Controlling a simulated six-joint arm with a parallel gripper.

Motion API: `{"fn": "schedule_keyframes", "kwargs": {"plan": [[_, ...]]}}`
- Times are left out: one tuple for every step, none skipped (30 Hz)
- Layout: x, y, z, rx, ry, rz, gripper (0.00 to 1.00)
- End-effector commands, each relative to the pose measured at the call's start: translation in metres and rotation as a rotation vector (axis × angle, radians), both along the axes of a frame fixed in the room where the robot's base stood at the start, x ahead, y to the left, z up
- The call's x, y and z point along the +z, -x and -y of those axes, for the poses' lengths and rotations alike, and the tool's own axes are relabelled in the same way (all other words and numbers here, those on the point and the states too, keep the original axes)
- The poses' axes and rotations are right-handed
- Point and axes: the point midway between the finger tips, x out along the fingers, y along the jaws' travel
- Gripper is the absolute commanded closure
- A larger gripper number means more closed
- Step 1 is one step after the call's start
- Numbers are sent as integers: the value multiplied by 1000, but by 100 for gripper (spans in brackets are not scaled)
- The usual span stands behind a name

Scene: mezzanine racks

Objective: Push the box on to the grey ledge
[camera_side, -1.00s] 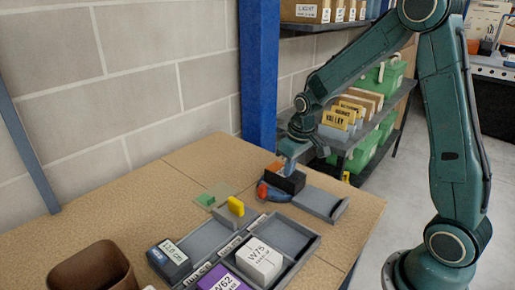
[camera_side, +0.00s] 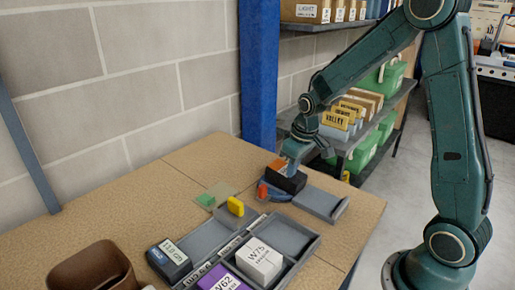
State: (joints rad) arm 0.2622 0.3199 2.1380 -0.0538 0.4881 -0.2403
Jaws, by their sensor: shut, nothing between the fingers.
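A small dark box (camera_side: 287,183) with an orange patch on its upper left stands at the far right of the table. The grey ledge (camera_side: 320,203) is a flat tray-like piece with a raised edge, just right of the box and close to it. I cannot tell whether the box overlaps its edge. My gripper (camera_side: 291,170) is shut and empty, pointing down at the box's upper side. Its fingertips are small here and partly merge with the box, so contact is unclear.
A red and blue object (camera_side: 268,192) sits left of the box. A yellow piece (camera_side: 236,206) and a green block (camera_side: 206,200) are nearer. A grey divided tray (camera_side: 313,243) holds a white box (camera_side: 260,260). A brown bin (camera_side: 92,270) stands front left. Blue post (camera_side: 260,75) rises behind.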

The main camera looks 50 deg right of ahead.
Motion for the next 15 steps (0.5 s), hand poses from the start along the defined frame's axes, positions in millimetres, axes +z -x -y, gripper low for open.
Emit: {"fn": "schedule_keyframes", "kwargs": {"plan": [[-11,13,0,-8,-5,-48,100],[-11,13,0,-8,-5,-48,100],[-11,13,0,-8,-5,-48,100],[-11,13,0,-8,-5,-48,100],[-11,13,0,-8,-5,-48,100],[-11,13,0,-8,-5,-48,100],[-11,13,0,-8,-5,-48,100],[-11,13,0,-8,-5,-48,100],[-11,13,0,-8,-5,-48,100],[-11,13,0,-8,-5,-48,100],[-11,13,0,-8,-5,-48,100],[-10,13,0,-8,-5,-48,100],[-9,13,0,-8,-5,-47,100],[-8,13,0,-8,-5,-47,100],[-6,13,0,-8,-5,-46,100]]}}
